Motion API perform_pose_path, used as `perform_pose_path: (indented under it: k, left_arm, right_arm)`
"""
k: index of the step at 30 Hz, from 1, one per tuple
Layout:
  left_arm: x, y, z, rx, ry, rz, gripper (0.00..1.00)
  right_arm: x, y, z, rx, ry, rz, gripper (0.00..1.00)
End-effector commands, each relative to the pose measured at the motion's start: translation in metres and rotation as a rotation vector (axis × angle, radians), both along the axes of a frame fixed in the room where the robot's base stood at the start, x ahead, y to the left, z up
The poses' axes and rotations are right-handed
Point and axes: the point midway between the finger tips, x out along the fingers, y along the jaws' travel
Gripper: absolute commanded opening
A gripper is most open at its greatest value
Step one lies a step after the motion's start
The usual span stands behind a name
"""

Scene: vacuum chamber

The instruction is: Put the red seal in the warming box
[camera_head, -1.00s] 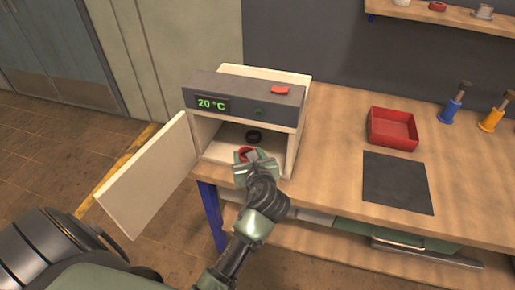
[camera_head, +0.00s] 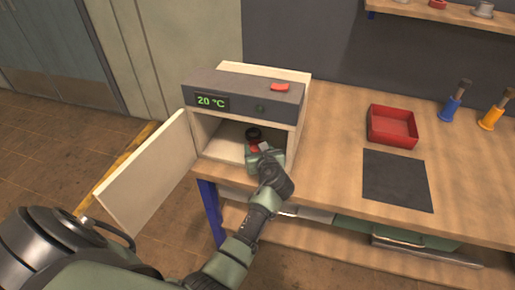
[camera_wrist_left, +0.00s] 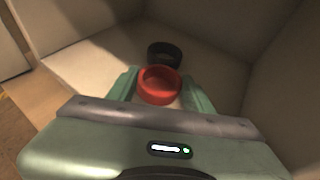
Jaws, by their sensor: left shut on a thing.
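The warming box (camera_head: 246,97) stands on the left end of the bench with its door (camera_head: 150,176) swung open to the left. Its display reads 20 °C. My left gripper (camera_head: 259,150) reaches through the open front and is shut on the red seal (camera_wrist_left: 160,86), a red ring. The head view shows only a bit of the red seal (camera_head: 253,146). A black ring (camera_wrist_left: 165,53) lies on the box floor just beyond the red seal; it also shows in the head view (camera_head: 253,134). I cannot tell whether the red seal touches the floor. My right gripper is not in view.
A red tray (camera_head: 392,127) and a dark mat (camera_head: 396,181) lie on the bench to the right. A blue-based tool (camera_head: 454,101) and a yellow-based tool (camera_head: 494,111) stand farther right. The box's side walls are close around my left gripper.

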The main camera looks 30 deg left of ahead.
Motion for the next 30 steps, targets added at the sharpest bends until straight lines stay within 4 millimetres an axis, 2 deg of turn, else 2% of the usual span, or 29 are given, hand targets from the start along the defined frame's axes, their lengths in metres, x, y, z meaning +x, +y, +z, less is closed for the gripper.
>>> perform_pose_path:
  k: [12, 13, 15, 26, 30]
  left_arm:
    - [0.001, 0.000, -0.005, 0.002, -0.001, -0.001, 0.14]
    - [0.001, 0.000, -0.004, 0.001, -0.002, -0.001, 0.59]
    - [0.001, 0.000, -0.004, 0.001, -0.002, -0.001, 0.73]
    - [0.001, 0.000, 0.000, 0.000, -0.002, -0.001, 0.73]
    - [0.001, 0.003, 0.009, 0.003, 0.000, -0.001, 0.73]
  right_arm:
    - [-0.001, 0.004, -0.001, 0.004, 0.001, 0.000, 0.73]
    - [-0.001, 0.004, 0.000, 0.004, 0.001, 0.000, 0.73]
    - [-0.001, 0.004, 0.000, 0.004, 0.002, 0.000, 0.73]
    - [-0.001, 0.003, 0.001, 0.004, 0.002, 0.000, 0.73]
    - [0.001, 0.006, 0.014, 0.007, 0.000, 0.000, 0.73]
